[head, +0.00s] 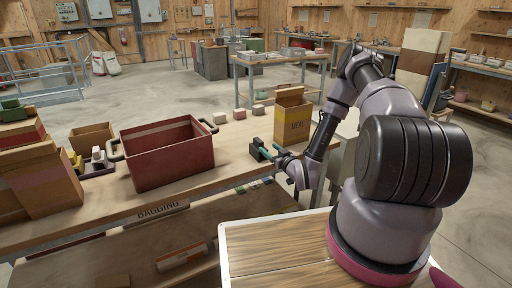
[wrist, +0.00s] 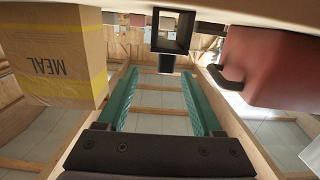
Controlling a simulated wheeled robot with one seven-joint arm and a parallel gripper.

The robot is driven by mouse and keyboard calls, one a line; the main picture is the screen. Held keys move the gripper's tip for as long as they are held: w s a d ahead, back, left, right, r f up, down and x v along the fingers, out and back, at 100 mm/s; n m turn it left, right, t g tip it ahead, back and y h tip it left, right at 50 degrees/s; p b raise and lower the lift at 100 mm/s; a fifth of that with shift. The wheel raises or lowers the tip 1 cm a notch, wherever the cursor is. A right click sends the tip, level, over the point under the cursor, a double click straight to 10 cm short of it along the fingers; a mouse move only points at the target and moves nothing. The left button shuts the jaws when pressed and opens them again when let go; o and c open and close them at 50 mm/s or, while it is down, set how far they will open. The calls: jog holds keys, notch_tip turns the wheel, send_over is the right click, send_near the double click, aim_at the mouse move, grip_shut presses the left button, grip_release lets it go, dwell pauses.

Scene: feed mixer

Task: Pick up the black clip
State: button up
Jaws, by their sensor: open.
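The black clip (wrist: 183,46) shows in the wrist view as a square black loop with a short stem, just beyond the tips of my fingers.
A yellow-brown MEAL box (head: 292,118) stands just behind and right of the clip; it also fills the wrist view's left (wrist: 52,55). A red open bin (head: 168,157) with handles stands to the left. Cardboard boxes (head: 45,178) are stacked at the far left. Bench (head: 236,152) between is mostly clear.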

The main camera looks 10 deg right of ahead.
aim_at(255, 141)
jog(key=shift+t, duration=0.3)
jog(key=w+a, duration=0.2)
jog(key=w, duration=0.1)
jog(key=w+a+f, duration=0.1)
jog(key=w, duration=0.1)
jog(key=shift+f, duration=0.1)
jog(key=shift+x, duration=2.85)
jog(key=shift+d, duration=0.15)
grip_shut()
